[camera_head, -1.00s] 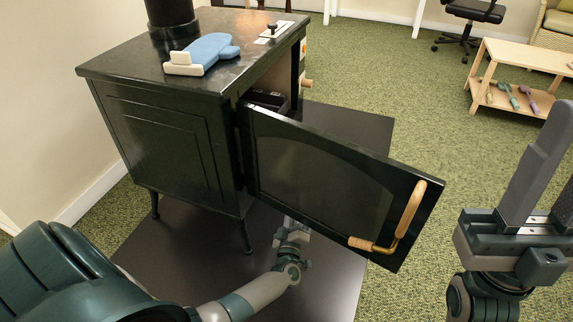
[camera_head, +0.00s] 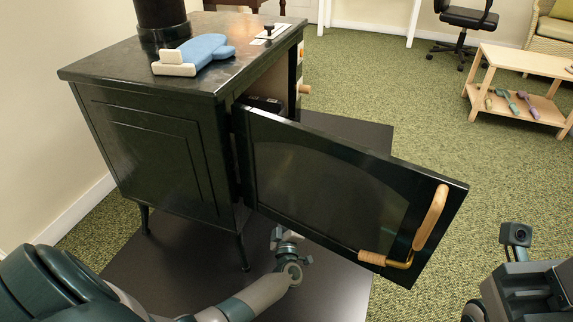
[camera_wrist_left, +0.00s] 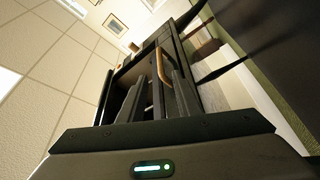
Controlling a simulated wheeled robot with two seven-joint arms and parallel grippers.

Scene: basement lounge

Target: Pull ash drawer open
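The dark green-black stove (camera_head: 150,140) stands at left in the head view. Its glass-panelled door (camera_head: 320,190) is swung open toward me, with a curved wooden handle (camera_head: 432,218). The ash drawer cannot be made out in the head view; the open door covers the lower front. My right gripper (camera_head: 530,285) is at lower right, fingers not visible.
A blue mitt-like item (camera_head: 196,54) lies on the stove top (camera_head: 110,72). A dark floor plate (camera_head: 325,285) lies under the stove. A low wooden table (camera_head: 525,62) with tools on its shelf stands at upper right. Green carpet (camera_head: 400,110) between is clear.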

